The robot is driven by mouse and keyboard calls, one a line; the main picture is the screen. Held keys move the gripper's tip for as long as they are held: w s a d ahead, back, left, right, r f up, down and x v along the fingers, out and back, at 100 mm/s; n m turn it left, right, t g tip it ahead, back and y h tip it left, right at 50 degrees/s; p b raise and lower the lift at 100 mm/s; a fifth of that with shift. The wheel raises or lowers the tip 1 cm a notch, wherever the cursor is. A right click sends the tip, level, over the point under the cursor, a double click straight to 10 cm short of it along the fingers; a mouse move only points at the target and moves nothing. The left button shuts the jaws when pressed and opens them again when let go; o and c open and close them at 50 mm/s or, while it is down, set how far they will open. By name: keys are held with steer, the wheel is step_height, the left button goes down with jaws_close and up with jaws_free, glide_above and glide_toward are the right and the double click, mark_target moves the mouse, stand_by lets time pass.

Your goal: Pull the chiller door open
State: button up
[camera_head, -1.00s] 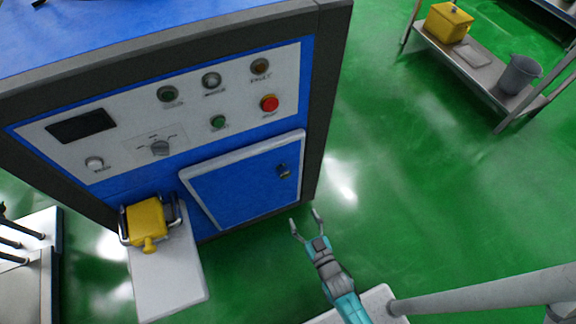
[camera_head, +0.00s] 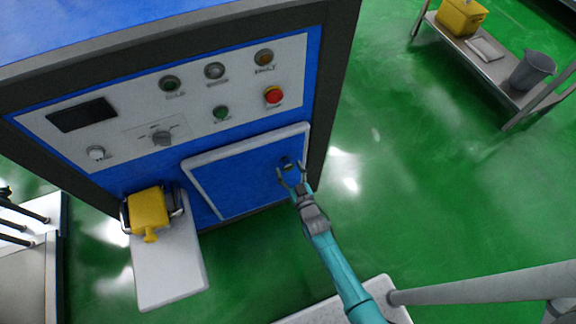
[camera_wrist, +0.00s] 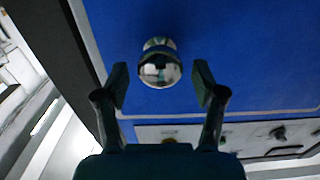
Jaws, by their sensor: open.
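The chiller door (camera_head: 238,175) is a blue panel with a pale frame on the front of the blue and dark grey machine, and it looks shut. Its small round metal knob (camera_wrist: 159,66) shows in the wrist view, near the door's edge; in the head view the knob (camera_head: 286,162) is partly hidden by my gripper. My gripper (camera_head: 291,170) is in front of the knob. In the wrist view my gripper (camera_wrist: 161,84) is open, with one finger on each side of the knob and a gap to both. The blue door (camera_wrist: 235,50) fills the background there.
The control panel (camera_head: 165,105) with a red button (camera_head: 273,95) is above the door. A yellow container (camera_head: 149,212) sits at the left above a white shelf (camera_head: 170,278). A steel bench (camera_head: 490,70) with a grey bucket (camera_head: 532,69) stands far right. Green floor is clear between.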

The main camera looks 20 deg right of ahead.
steer(key=shift+w, duration=0.85)
